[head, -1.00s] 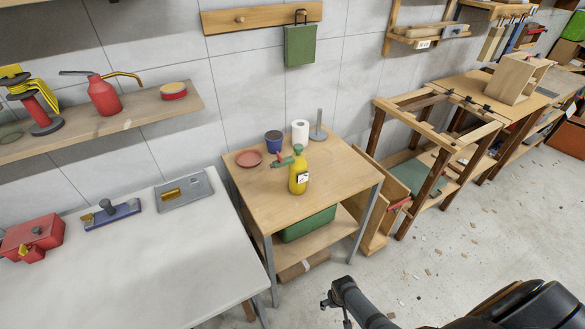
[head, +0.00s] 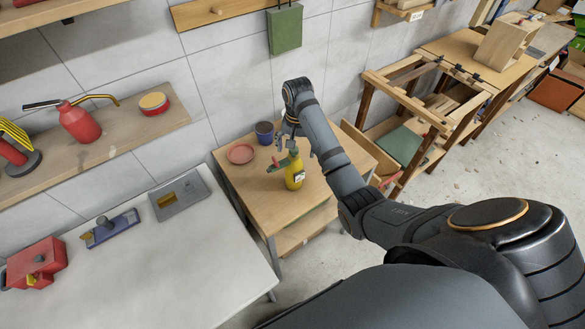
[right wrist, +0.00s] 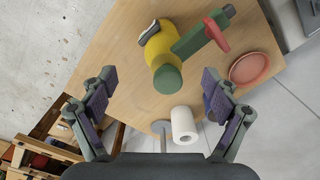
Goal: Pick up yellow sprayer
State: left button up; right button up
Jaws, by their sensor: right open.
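The yellow sprayer (head: 294,176), with a green top and a red part by its nozzle, stands upright on the small wooden table (head: 236,182). My right gripper (head: 288,130) is over this table, just behind and above the sprayer in the head view. In the right wrist view the open fingers (right wrist: 157,82) spread wide, and the sprayer (right wrist: 157,46) shows from above, ahead of and between them. Nothing is held, and a gap to the sprayer seems to remain. My left gripper is out of view.
A red dish (head: 240,152) and a dark blue cup (head: 264,133) stand left of my gripper on the table. A white roll (right wrist: 184,125) is close to the fingers in the wrist view. A wall is behind; a pale workbench (head: 170,265) is at left.

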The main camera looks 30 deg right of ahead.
aim_at(294, 156)
notch_tip(294, 156, down, 2)
jog(key=shift+a+f, duration=0.15)
jog(key=shift+w+f, duration=0.6)
notch_tip(294, 156, down, 2)
jog(key=shift+f+p, duration=0.1)
jog(key=shift+p, duration=0.85)
notch_tip(294, 156, down, 2)
jog(key=shift+f, duration=0.25)
jog(key=shift+w, duration=0.1)
jog(key=c, duration=0.9)
jog(key=shift+f, duration=0.1)
jog(key=c, duration=0.8)
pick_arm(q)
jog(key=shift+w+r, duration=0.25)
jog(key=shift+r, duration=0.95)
pick_arm(e)
jog(key=shift+s, duration=0.2)
grip_shut()
